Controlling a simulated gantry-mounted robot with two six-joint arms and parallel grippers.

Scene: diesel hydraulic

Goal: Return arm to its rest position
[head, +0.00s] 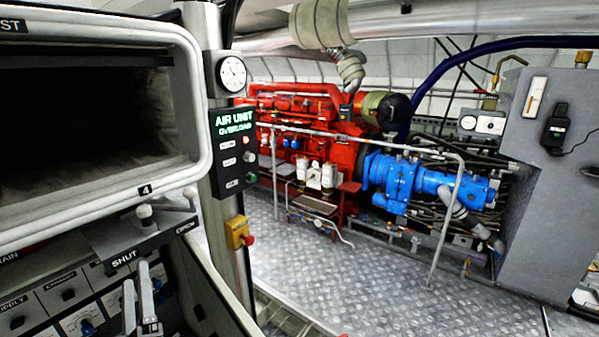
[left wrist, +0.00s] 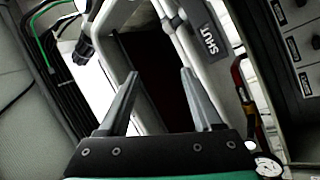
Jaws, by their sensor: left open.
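My left gripper (head: 136,275) is at the lower left of the head view, its two grey fingers pointing up just below the plate marked SHUT and OPEN (head: 150,240). In the left wrist view the gripper (left wrist: 160,73) is open, with nothing between its fingers. The SHUT plate (left wrist: 208,38) lies just beyond the right finger there; I cannot tell whether they touch. A lever with pale knobs (head: 145,211) sits on the plate. My right gripper is in neither view.
A dark-mouthed compartment (head: 100,205) stands above the plate. A control panel (head: 40,305) lies beside the gripper. The AIR UNIT box (head: 232,150) and a yellow-red stop button (head: 240,232) are on the post to the right. Metal floor (head: 350,275) is clear before the red engine (head: 300,125).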

